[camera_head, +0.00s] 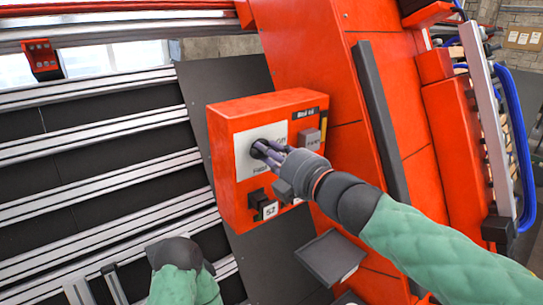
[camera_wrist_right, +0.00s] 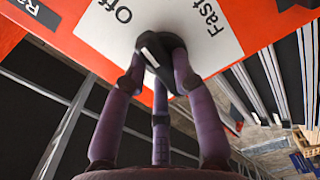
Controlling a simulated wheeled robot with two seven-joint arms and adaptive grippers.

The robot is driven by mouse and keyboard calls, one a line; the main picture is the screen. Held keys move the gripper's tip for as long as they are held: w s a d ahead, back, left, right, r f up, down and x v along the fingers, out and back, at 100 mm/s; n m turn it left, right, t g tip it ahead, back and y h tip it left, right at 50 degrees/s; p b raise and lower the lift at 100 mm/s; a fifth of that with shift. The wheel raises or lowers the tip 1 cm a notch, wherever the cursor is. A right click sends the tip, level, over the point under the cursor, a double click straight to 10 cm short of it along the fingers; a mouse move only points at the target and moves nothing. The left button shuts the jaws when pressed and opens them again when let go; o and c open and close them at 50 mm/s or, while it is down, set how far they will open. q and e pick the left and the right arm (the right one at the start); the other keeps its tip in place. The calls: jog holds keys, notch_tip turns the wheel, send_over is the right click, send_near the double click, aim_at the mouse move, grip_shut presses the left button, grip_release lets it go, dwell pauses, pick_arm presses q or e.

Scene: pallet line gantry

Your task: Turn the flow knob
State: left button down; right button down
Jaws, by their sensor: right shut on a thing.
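The flow knob (camera_wrist_right: 153,46) is black and sits on a white plate (camera_wrist_right: 100,32) in the right wrist view. The words "Off" and "Fast" show on the plate on either side of it. My right gripper (camera_wrist_right: 159,76) has its purple fingers closed around the knob. In the head view the right gripper (camera_head: 266,152) reaches the white plate (camera_head: 247,160) on the front of an orange control box (camera_head: 226,122) and mostly hides the knob. My left gripper (camera_head: 174,250) is low at the left, away from the box, its fingers unclear.
Black switches (camera_head: 259,199) with a label reading "S2" sit below the plate, and a grey button (camera_head: 310,138) is to its right. Metal rails (camera_head: 95,142) fill the left. A dark flat panel (camera_head: 330,256) juts out below the box. Blue hoses (camera_head: 519,140) hang at the far right.

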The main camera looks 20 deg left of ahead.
jog(key=shift+n, duration=1)
jog(key=c, duration=1)
grip_release()
jog(key=shift+a, duration=0.1)
jog(key=v, duration=1.2)
